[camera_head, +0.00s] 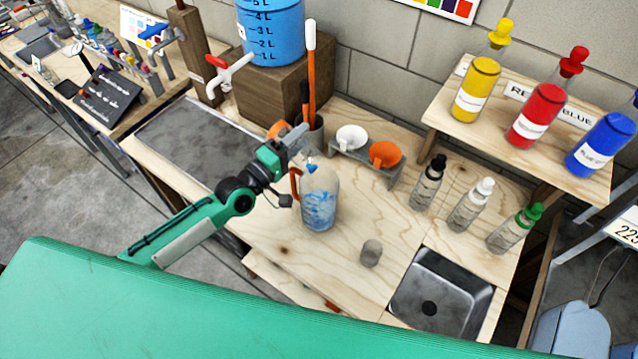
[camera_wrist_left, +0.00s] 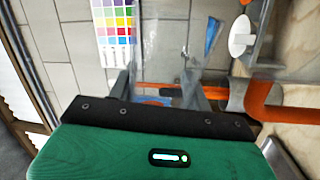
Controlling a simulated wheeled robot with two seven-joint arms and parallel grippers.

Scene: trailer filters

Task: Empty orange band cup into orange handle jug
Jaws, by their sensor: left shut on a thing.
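My left gripper (camera_head: 300,140) is shut on the orange band cup, a clear cup held tilted just above the jug's mouth. In the left wrist view the cup's orange band (camera_wrist_left: 165,87) shows between the fingers, and a small blue wedge, seemingly liquid, shows at its far side (camera_wrist_left: 210,36). The orange handle jug (camera_head: 319,203) stands upright on the bench with blue liquid in it. Its orange handle (camera_head: 295,184) is on its left and looms large at the right of the wrist view (camera_wrist_left: 270,103). The cup's clear walls are hard to make out. My right gripper is out of view.
A rack with white (camera_head: 351,137) and orange (camera_head: 385,153) funnels stands behind the jug. A small grey object (camera_head: 371,253) is in front, near the sink (camera_head: 440,285). Several capped bottles (camera_head: 429,183) stand to the right. A blue tank (camera_head: 270,32) is behind.

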